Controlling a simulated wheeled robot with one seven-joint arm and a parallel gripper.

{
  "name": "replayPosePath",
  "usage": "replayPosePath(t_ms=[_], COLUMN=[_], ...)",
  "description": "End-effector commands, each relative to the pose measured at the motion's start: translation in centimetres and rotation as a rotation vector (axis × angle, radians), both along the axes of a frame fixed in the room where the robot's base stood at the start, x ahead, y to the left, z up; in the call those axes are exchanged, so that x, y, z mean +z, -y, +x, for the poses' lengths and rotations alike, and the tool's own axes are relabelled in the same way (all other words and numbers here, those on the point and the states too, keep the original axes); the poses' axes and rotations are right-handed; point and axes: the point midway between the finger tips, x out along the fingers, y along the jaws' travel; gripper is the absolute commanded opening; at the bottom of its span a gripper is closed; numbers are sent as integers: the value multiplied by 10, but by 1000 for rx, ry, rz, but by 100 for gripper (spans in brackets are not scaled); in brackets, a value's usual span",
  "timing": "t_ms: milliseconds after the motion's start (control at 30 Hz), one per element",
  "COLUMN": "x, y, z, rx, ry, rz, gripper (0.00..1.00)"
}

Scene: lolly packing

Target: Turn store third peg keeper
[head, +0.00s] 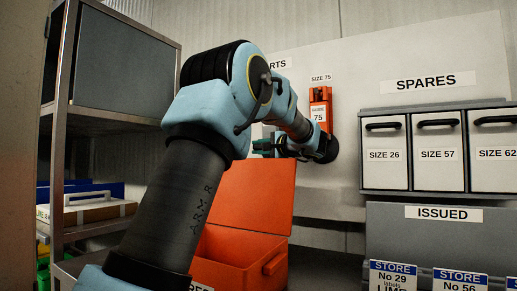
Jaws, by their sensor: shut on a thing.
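An orange holder (320,106) hangs on the white board under a "SIZE 75" label (321,77) and bears a tag with "75". My gripper (268,147) is at the board, left of and below this holder, partly hidden by my own arm. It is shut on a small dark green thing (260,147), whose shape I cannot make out. I cannot tell a third peg or its keeper apart here; my arm covers much of the board around the part-hidden "RTS" label (275,64).
An open orange-red box (226,246) with its lid up stands below my gripper. At right are a "SPARES" cabinet (412,193) with several labelled doors and a grey "ISSUED" unit (390,222). A metal shelf rack (63,130) stands at left.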

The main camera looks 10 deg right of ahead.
Motion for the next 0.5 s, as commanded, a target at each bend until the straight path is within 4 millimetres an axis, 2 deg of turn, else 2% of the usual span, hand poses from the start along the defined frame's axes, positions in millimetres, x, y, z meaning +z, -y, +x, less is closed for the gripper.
replayPosePath(t_ms=[33, 100, 500], x=[0, 0, 0], y=[0, 0, 0], z=[0, 0, 0], rx=[0, 0, 0], ry=[0, 0, -3], rz=[0, 0, -4], gripper=[7, 0, 0])
